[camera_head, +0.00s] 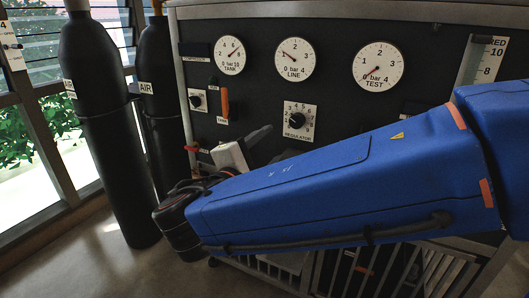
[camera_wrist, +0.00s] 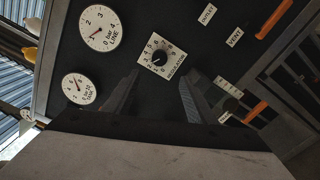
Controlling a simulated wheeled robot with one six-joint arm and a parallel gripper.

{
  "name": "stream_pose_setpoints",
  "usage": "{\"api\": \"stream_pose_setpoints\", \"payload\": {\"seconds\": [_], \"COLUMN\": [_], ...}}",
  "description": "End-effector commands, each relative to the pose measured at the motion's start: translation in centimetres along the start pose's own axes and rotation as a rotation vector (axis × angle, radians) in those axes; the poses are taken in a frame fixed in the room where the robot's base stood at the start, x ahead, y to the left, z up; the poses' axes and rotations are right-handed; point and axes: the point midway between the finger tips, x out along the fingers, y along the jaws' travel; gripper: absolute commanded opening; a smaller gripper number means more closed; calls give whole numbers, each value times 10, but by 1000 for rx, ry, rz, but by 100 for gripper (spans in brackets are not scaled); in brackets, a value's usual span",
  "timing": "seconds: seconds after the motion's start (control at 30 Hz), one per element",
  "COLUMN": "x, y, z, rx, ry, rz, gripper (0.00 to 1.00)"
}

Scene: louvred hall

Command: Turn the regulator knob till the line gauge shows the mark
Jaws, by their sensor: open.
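The regulator knob (camera_head: 297,120) is a black knob on a white numbered square plate on the dark panel; it also shows in the wrist view (camera_wrist: 159,58). The line gauge (camera_head: 294,60) is a round white dial above it, also in the wrist view (camera_wrist: 102,28). Its dark needle points to the upper left in the head view, near 1; a separate mark is too small to make out. My gripper (camera_head: 276,142) is open and empty, below and left of the knob in the head view. In the wrist view its fingers (camera_wrist: 158,82) stand apart, with the knob beyond their tips.
The tank gauge (camera_head: 230,55) and test gauge (camera_head: 378,65) flank the line gauge. An orange lever (camera_head: 225,103) and a small black knob (camera_head: 196,99) are at the panel's left. Black air cylinders (camera_head: 95,110) stand left. My blue arm covers the panel's lower right.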

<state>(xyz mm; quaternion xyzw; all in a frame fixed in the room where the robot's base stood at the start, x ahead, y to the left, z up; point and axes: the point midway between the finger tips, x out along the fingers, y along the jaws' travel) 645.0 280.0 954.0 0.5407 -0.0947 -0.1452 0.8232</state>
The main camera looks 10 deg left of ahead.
Motion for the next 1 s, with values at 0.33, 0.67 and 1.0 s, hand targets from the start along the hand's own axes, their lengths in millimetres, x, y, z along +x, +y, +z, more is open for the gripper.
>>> {"api": "stream_pose_setpoints", "payload": {"seconds": [0.33,0.67,1.0], "x": [-21,-21,-21], "y": [0,0,0], "z": [0,0,0], "rx": [0,0,0], "ry": [-1,-1,0], "rz": [0,0,0], "gripper": [51,51,51]}}
